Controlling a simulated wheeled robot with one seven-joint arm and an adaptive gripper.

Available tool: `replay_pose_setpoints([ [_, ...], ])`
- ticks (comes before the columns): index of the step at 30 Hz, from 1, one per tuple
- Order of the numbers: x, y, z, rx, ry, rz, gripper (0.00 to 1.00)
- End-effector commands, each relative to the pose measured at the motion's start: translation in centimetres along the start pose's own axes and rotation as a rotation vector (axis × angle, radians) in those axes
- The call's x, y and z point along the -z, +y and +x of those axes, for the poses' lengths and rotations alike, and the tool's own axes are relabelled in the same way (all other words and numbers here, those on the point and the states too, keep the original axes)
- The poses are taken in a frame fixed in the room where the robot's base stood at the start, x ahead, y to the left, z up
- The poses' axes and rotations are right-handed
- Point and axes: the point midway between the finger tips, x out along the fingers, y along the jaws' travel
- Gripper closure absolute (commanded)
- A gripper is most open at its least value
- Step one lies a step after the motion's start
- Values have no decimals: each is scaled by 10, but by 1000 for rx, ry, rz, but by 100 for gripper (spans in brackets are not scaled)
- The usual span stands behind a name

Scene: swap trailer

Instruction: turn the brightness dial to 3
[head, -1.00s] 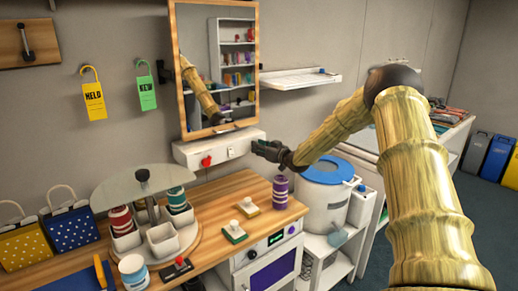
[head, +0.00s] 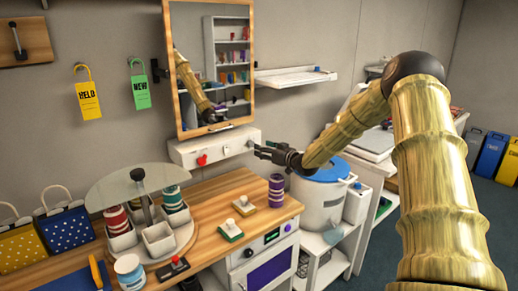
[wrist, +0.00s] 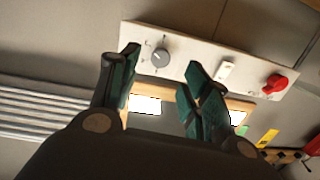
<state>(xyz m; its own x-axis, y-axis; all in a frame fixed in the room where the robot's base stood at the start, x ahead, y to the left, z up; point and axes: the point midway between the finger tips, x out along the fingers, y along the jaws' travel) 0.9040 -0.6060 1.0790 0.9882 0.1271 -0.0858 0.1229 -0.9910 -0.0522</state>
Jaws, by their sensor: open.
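A white control panel (head: 214,148) is fixed to the wall below the mirror. It carries a grey dial (wrist: 160,57) with small marks around it, too small to read, a white switch (wrist: 226,70) and a red knob (wrist: 275,84). The red knob also shows in the head view (head: 202,160). My gripper (head: 256,149) is at the panel's right end. In the wrist view my gripper (wrist: 163,58) is open and empty, its two fingers on either side of the grey dial in the picture. I cannot tell whether they touch it.
The mirror (head: 174,70) stands just above the panel. A purple striped spool (head: 277,190) stands on the wooden counter (head: 205,200) below, near a blue-lidded bin (head: 322,172). A wall shelf (head: 295,79) is at the right. Space in front of the panel is clear.

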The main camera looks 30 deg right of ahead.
Motion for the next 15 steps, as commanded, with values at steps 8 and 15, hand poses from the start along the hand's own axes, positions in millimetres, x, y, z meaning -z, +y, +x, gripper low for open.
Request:
replay_pose_setpoints([
  [8, 0, 0, -40, 0, 0, 2, 53],
  [15, -1, 1, -58, 0, 0, 1, 53],
])
